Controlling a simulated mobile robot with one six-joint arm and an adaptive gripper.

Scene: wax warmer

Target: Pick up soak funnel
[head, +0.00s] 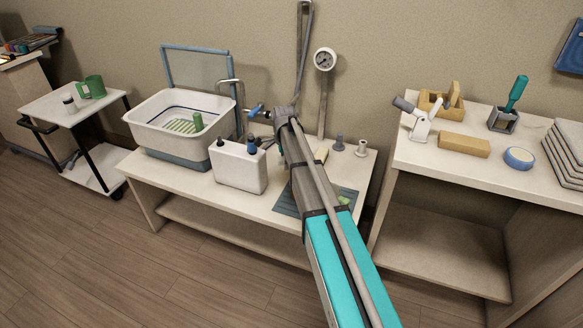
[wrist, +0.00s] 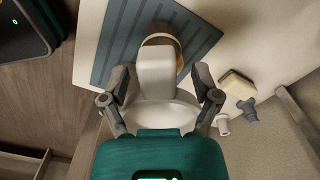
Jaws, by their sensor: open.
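My gripper (wrist: 162,76) is open in the wrist view, its two grey fingers spread above the bench. A pale, rounded object with a tapering upper part (wrist: 155,72) shows between the fingers, not visibly gripped. It may be the soak funnel, but its lower part is hidden by my gripper's teal body. A tan curved edge (wrist: 178,47) shows just beyond it, over the ribbed blue-grey mat (wrist: 112,42). In the head view my arm covers the gripper and part of the mat (head: 286,201). A small white flanged piece (head: 361,148) and a grey one (head: 339,144) stand at the bench's back.
A yellow block (wrist: 238,85) lies near the small pieces. A white canister (head: 238,168) and a white basin (head: 180,106) stand left of my arm. A pressure gauge (head: 325,59) rises behind. A taller shelf (head: 421,160) stands to the right.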

